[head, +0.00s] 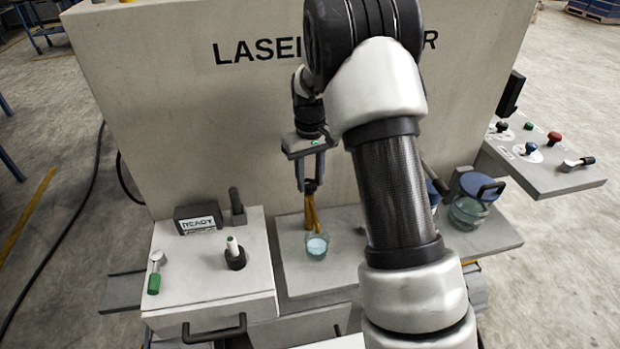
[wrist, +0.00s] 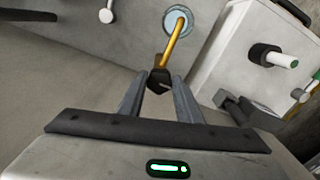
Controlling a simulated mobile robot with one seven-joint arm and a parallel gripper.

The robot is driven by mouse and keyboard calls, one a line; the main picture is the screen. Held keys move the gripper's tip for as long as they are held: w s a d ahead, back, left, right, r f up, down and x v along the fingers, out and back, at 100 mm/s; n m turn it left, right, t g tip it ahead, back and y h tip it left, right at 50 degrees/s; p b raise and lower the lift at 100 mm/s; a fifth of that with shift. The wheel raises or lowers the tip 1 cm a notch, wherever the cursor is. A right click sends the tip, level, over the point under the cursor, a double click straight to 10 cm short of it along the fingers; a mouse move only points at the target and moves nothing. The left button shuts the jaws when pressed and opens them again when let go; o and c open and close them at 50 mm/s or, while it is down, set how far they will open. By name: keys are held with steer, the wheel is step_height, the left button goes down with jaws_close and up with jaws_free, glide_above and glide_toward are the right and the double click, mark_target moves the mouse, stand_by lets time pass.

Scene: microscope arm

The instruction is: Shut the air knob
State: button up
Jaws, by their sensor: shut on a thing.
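My gripper (head: 311,186) points down in front of the machine's large pale panel. In the wrist view my gripper (wrist: 159,82) is shut on the dark end of a yellow-orange rod (wrist: 174,42). In the head view the rod (head: 311,212) hangs down to a small glass beaker (head: 317,250) with pale blue liquid. Its tip appears to be at or in the beaker; I cannot tell its depth. No label reading "air" is legible. Candidate controls are a green-handled lever (head: 155,272) on the left box and small knobs, including a red one (head: 554,138), on the right panel.
The left box (head: 208,285) carries a white-tipped knob (head: 234,252) and a "READY" display (head: 198,218). Blue-lidded glassware (head: 470,205) stands right of my arm. My arm hides part of the middle bench.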

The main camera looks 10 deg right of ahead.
mark_target(310, 184)
steer(key=o, duration=1)
steer(key=shift+o, duration=0.2)
step_height(310, 184, up, 18)
steer(key=p, duration=0.1)
steer(key=shift+f, duration=0.25)
steer(key=s+r+m+t+p, duration=0.1)
steer(key=s+r+t+p, duration=0.3)
steer(key=s+r, duration=1)
steer(key=s+m+t+p, duration=0.1)
steer(key=s+p, duration=0.2)
steer(key=s, duration=1.2)
steer(key=shift+s+a+f+m+t, duration=0.2)
steer(key=shift+s+f+m+t, duration=0.1)
steer(key=shift+s+m, duration=0.1)
